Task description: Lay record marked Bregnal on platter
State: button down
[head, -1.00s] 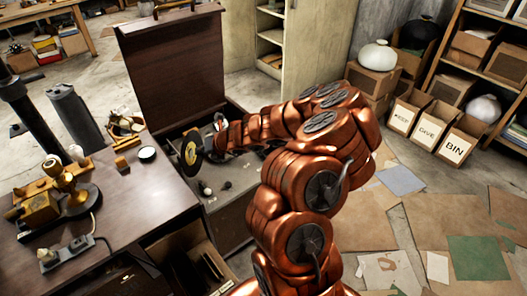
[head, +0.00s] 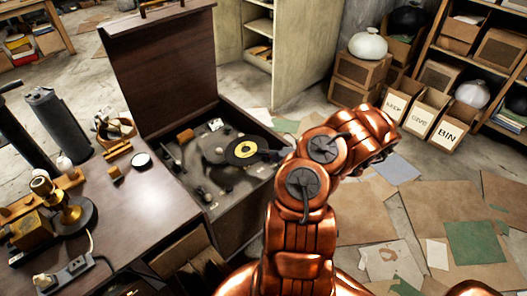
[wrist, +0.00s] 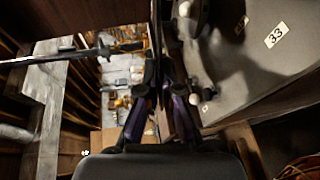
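The black record with a yellow label (head: 247,151) shows face-on over the right part of the open record player's deck in the head view. Its lettering is too small to read. My gripper (head: 277,156) is at the record's right edge, partly hidden by my arm. In the wrist view, my gripper's fingers (wrist: 158,88) are close together around a thin dark edge that looks like the record seen edge-on. The grey platter (head: 212,146) lies left of the record, partly covered by it, and looks empty. Whether the record touches the deck is unclear.
The record player's brown lid (head: 162,68) stands open behind the deck. A deck label "33" (wrist: 276,36) shows in the wrist view. The wooden desk (head: 150,205) at left carries a brass device, a power strip and small items. Bins and papers lie at right.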

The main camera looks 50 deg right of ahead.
aim_at(232, 146)
jog(key=shift+s+d+f+m, duration=0.15)
jog(key=shift+s+d+m, duration=0.25)
jog(key=shift+s+d, duration=0.25)
jog(key=shift+s+a+t, duration=0.15)
jog(key=shift+t, duration=0.15)
jog(key=shift+b+x, duration=0.55)
jog(key=shift+x, duration=0.8)
jog(key=shift+d+b+x, duration=0.2)
jog(key=shift+b+x, duration=3.4)
jog(key=shift+x, duration=3.1)
jog(key=shift+f+b, duration=1.1)
jog(key=shift+f, duration=1.45)
jog(key=c, duration=1.2)
grip_release()
jog(key=shift+f, duration=0.1)
jog(key=shift+c, duration=0.2)
